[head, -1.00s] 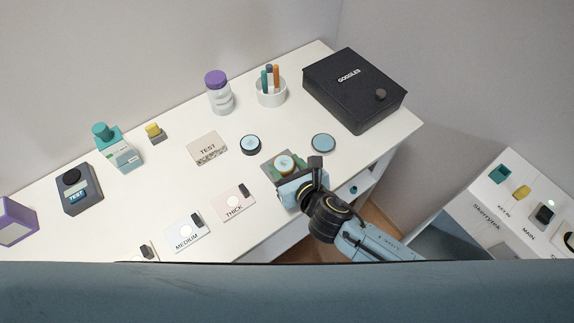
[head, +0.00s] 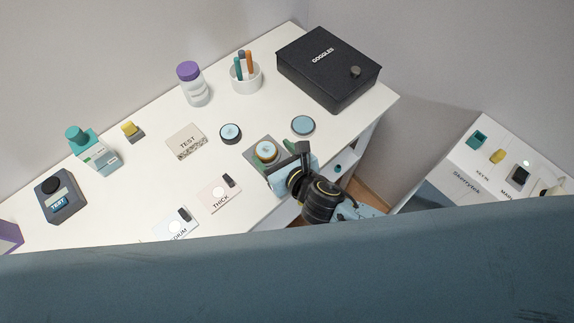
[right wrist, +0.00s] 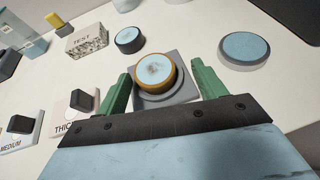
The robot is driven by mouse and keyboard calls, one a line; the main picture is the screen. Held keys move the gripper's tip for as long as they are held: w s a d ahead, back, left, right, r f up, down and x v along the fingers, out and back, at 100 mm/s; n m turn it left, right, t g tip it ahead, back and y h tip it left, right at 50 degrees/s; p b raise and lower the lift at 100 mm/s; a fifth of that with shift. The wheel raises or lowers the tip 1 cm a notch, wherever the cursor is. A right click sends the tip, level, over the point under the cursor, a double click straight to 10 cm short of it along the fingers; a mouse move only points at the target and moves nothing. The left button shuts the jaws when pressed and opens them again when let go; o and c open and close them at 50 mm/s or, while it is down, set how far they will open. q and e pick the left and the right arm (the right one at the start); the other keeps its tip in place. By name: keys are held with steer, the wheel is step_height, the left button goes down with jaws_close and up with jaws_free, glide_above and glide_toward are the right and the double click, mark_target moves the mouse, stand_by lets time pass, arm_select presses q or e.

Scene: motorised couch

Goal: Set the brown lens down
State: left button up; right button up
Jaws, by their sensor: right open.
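The brown lens (right wrist: 157,72) has a brown rim and a pale blue, speckled face. It rests on a square grey holder (right wrist: 182,92) on the white table. It also shows in the head view (head: 266,151). My right gripper (right wrist: 158,83) is open, with one green finger on each side of the lens and visible gaps to it. In the head view my right gripper (head: 272,155) is at the table's front edge, and its arm hides part of the holder. My left gripper is not in view.
A black-rimmed lens (head: 231,133) and a grey-rimmed lens (head: 303,125) lie nearby. The black GOGGLES box (head: 328,69) and a pen cup (head: 245,79) stand farther back.

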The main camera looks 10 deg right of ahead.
steer(key=p+v, duration=0.1)
steer(key=v, duration=0.9)
steer(key=shift+s+a+r, duration=0.15)
steer(key=shift+s+r, duration=0.15)
